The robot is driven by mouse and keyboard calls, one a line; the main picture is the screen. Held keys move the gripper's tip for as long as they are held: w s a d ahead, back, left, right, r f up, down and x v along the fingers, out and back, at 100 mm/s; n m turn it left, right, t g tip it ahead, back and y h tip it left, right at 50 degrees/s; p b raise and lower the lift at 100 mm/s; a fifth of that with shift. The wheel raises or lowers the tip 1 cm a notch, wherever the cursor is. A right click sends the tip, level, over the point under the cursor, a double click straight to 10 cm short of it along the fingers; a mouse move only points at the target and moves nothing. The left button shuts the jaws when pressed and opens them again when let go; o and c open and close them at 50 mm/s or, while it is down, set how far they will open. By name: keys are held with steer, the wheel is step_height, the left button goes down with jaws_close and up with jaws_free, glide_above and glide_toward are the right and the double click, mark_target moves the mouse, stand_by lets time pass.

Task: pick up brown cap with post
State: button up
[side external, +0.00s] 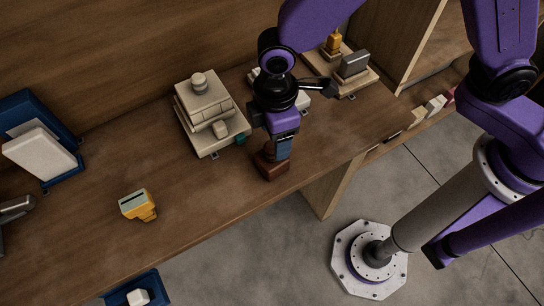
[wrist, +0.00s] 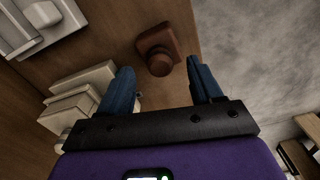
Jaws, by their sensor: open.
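The brown cap with post (wrist: 157,40) sits on the wooden table near its edge. In the wrist view its square base lies flat and its round post (wrist: 160,64) points toward the camera. In the side view the brown cap (side external: 270,163) is partly hidden under my gripper. My gripper (side external: 284,150) is above the cap, pointing down. In the wrist view its two blue fingers (wrist: 162,88) are open and empty, and the post shows between them, beyond the tips. I cannot tell the exact gap in height between fingers and post.
A beige stepped assembly (side external: 206,115) stands left of my gripper. Behind are a tray with a grey block (side external: 354,65) and an orange piece (side external: 333,42). A yellow piece (side external: 139,205) and a blue holder with a white block (side external: 40,150) lie left. The table's front edge is close to the cap.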

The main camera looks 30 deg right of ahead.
mark_target(272, 146)
steer(key=shift+a+f, duration=0.2)
steer(key=shift+f, duration=1)
steer(key=shift+a+f, duration=0.15)
steer(key=shift+f, duration=1)
jaws_close()
